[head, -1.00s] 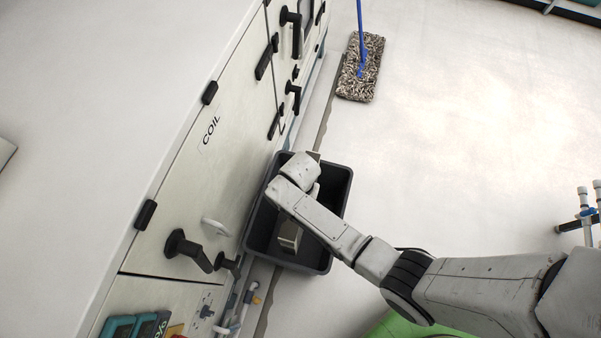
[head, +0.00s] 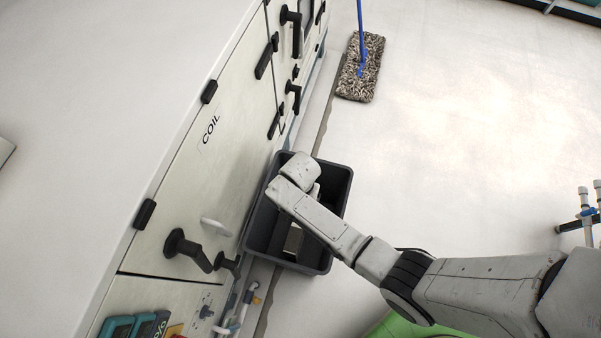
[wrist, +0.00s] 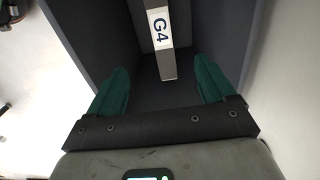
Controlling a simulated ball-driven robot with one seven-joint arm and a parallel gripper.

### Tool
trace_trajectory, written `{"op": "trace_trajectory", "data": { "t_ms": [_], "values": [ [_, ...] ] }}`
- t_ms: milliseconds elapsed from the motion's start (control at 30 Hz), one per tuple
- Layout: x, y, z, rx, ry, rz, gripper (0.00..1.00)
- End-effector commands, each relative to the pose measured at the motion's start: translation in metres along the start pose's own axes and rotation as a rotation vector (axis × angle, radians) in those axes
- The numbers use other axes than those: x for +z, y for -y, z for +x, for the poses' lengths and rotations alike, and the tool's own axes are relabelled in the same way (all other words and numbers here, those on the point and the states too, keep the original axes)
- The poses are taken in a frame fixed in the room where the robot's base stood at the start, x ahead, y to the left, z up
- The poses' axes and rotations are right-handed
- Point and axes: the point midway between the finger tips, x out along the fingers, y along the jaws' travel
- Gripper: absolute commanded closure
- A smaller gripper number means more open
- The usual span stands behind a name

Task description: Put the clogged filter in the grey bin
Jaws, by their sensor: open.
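The filter (wrist: 168,65) has a pale edge strip marked "G4" and lies inside the grey bin (wrist: 90,30). In the head view, a part of the filter (head: 294,239) shows low in the dark grey bin (head: 341,178), beside my arm. My gripper (wrist: 162,78) is open, its two green fingers apart with the filter beyond them and clear of both. In the head view my arm hides the gripper and much of the bin's inside. How the filter rests on the bin's floor I cannot tell.
The bin stands on the floor against the cabinet (head: 190,160) labelled "COIL", whose black handles (head: 188,250) jut out near it. A mop (head: 361,70) lies further back. Pipes and fittings (head: 245,300) run along the cabinet's foot.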

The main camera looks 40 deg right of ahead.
Motion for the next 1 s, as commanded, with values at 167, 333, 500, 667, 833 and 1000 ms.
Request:
{"op": "trace_trajectory", "data": {
  "t_ms": [167, 333, 500, 667, 833, 1000],
  "values": [
    [0.0, 0.001, -0.023, -0.003, -0.002, 0.0, 0.17],
    [-0.001, 0.001, -0.058, -0.004, -0.002, 0.0, 0.17],
    [0.0, 0.001, -0.086, -0.003, -0.002, 0.0, 0.17],
    [0.0, 0.001, -0.102, -0.002, -0.001, 0.0, 0.17],
    [0.0, 0.0, -0.107, -0.001, -0.001, 0.0, 0.17],
    [0.0, 0.0, -0.107, -0.001, -0.001, 0.0, 0.17]
  ]
}}
